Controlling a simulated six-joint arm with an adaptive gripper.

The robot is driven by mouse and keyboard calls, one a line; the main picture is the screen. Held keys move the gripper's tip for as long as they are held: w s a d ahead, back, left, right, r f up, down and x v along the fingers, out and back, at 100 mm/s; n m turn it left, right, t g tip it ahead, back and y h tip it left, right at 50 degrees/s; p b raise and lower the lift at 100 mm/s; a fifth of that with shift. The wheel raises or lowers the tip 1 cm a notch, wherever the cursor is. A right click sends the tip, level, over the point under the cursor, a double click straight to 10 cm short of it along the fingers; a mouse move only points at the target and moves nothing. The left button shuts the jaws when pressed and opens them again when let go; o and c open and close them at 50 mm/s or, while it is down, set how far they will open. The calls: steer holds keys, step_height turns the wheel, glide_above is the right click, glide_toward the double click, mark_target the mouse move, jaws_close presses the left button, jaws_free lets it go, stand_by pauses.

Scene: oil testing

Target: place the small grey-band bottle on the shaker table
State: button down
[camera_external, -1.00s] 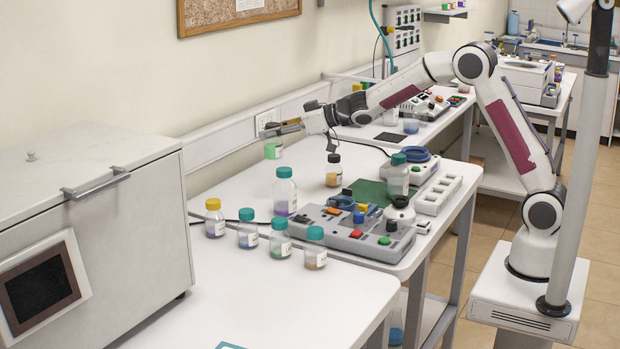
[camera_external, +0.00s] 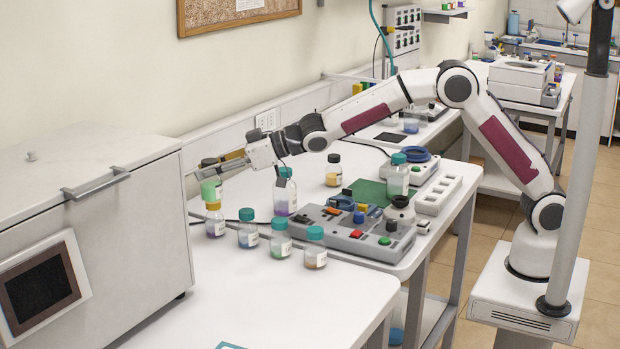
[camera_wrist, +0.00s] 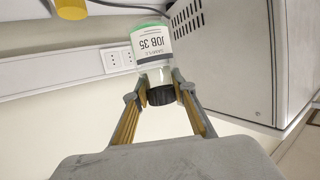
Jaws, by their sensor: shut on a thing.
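The small grey-band bottle (camera_external: 211,190) has a black cap, green contents and a white label. In the wrist view the bottle (camera_wrist: 152,45) shows a dark band at the label's edge and the text "JOB 35". My gripper (camera_wrist: 161,92) is shut on it near the black cap. In the external view my gripper (camera_external: 224,166) holds it raised, just above and behind the yellow-capped bottle (camera_external: 215,222); I cannot tell whether they touch. I cannot tell for certain which device is the shaker table; a flat green surface (camera_external: 367,191) lies beside the button panel.
A large grey cabinet (camera_external: 120,235) stands close to the left of the bottle. Several teal-capped bottles (camera_external: 281,240) stand near the bench front. A black-capped bottle (camera_external: 333,172) stands farther right. The button panel (camera_external: 345,232) fills the bench's right front. The wall (camera_wrist: 60,130) is close behind.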

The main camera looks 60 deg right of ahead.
mark_target(214, 191)
steer(key=shift+s+a, duration=0.2)
steer(key=shift+a, duration=0.35)
steer(key=shift+s+a, duration=0.15)
steer(key=shift+a, duration=0.4)
steer(key=shift+s+a+f, duration=0.1)
steer(key=shift+a+f, duration=0.05)
steer(key=shift+f, duration=2.4)
steer(key=shift+f, duration=0.1)
step_height(214, 191, down, 6)
steer(key=shift+y, duration=0.3)
steer(key=shift+f, duration=1.9)
steer(key=shift+f, duration=0.1)
steer(key=c, duration=1.7)
jaws_free()
